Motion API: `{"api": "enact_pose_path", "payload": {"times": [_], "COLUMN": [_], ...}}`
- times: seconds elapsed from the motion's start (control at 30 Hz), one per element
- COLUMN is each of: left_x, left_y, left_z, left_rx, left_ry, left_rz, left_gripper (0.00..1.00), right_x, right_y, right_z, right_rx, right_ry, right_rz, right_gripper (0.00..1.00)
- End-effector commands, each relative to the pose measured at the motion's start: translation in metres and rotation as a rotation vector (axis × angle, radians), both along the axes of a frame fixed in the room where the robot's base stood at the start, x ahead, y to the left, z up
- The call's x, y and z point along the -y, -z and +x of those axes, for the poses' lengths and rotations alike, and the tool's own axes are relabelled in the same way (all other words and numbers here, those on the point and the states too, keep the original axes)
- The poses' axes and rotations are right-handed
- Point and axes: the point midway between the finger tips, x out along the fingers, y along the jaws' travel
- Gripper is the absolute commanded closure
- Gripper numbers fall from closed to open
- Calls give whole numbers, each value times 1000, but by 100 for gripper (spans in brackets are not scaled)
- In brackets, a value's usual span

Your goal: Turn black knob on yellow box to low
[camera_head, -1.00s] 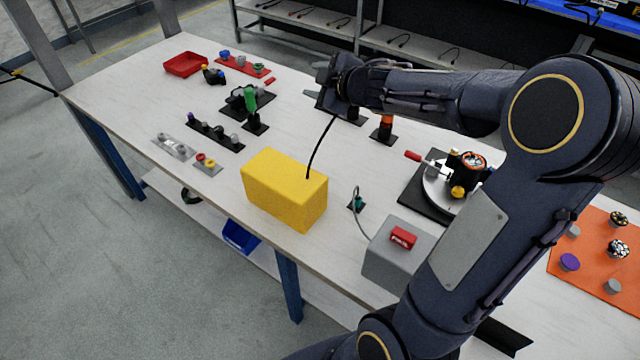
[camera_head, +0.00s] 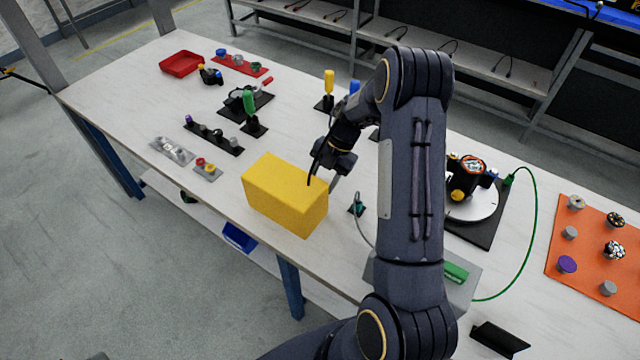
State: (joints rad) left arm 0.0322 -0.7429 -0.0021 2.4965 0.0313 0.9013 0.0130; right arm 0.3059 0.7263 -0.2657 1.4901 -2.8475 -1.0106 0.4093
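The yellow box (camera_head: 284,196) stands on the white table near its front edge. No black knob shows on the faces I can see, and the box's far side is hidden. My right arm reaches in from the bottom and bends over to its gripper (camera_head: 334,183), which is low just behind the right end of the box. A grey finger shows there, but the box and the wrist hide the rest, so I cannot tell whether the gripper is open or touching anything. My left gripper is not in view.
A grey box (camera_head: 462,290) with a green plug is partly behind my arm. A turntable station (camera_head: 472,205) stands to the right, with a green cable. An orange mat (camera_head: 575,258) with knobs lies far right. Small knob strips (camera_head: 213,138) and a red tray (camera_head: 181,63) are left.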

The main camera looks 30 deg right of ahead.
Motion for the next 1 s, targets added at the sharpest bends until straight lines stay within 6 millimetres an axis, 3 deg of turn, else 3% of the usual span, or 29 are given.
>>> {"api": "enact_pose_path", "payload": {"times": [0.2,0.5,0.83,1.0], "left_x": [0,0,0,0], "left_y": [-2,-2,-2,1], "left_z": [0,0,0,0], "left_rx": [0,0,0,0], "left_ry": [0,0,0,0], "left_rz": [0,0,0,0], "left_gripper": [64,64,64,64], "right_x": [-9,-10,-10,-9], "right_y": [18,20,20,22], "right_z": [0,0,0,-2], "right_rx": [0,2,2,42], "right_ry": [0,1,1,1], "right_rz": [1,0,0,21], "right_gripper": [56,57,100,100]}}
